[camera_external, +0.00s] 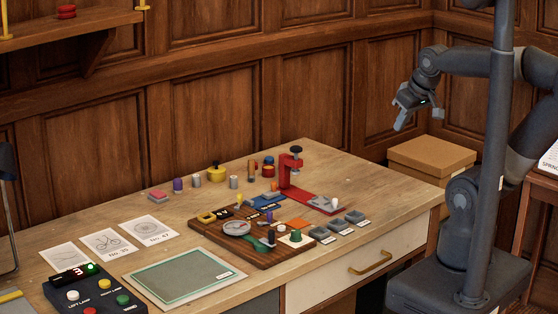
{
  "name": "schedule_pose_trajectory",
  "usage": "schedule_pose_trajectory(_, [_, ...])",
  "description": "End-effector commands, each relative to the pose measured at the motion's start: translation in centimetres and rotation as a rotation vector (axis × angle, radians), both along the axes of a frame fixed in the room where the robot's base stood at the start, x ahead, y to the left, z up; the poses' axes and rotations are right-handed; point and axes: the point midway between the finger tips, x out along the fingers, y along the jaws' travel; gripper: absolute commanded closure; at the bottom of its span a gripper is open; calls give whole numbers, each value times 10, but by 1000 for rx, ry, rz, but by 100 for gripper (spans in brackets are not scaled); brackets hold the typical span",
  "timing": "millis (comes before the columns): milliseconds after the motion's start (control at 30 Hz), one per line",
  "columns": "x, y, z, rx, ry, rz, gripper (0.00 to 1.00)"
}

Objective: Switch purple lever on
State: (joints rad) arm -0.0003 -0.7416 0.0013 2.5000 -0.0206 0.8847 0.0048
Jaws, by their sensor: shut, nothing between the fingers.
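A wooden board (201,230) with several small coloured parts lies on the desk. A small purple upright part (268,216), which looks like the purple lever, stands near the board's back middle. It is too small to tell which way it is set. My gripper (400,122) is raised in the air at the right, beyond the desk's right end and well apart from the board. It is shut and empty, pointing downward.
A red clamp-like stand (288,172) stands right of the purple part. A purple cylinder (178,184) is among several small items along the desk's back. A control box (95,293) is at front left. A cardboard box (430,152) stands beyond the desk's right end.

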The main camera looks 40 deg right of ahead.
Motion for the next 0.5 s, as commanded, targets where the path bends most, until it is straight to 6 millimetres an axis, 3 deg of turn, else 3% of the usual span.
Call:
schedule_pose_trajectory(167, [27,-16,-5,-127,-40,26,100])
schedule_pose_trajectory(300, [64,-29,-8,-283,-106,99,100])
schedule_pose_trajectory(500, [117,-26,-14,-464,-208,282,100])
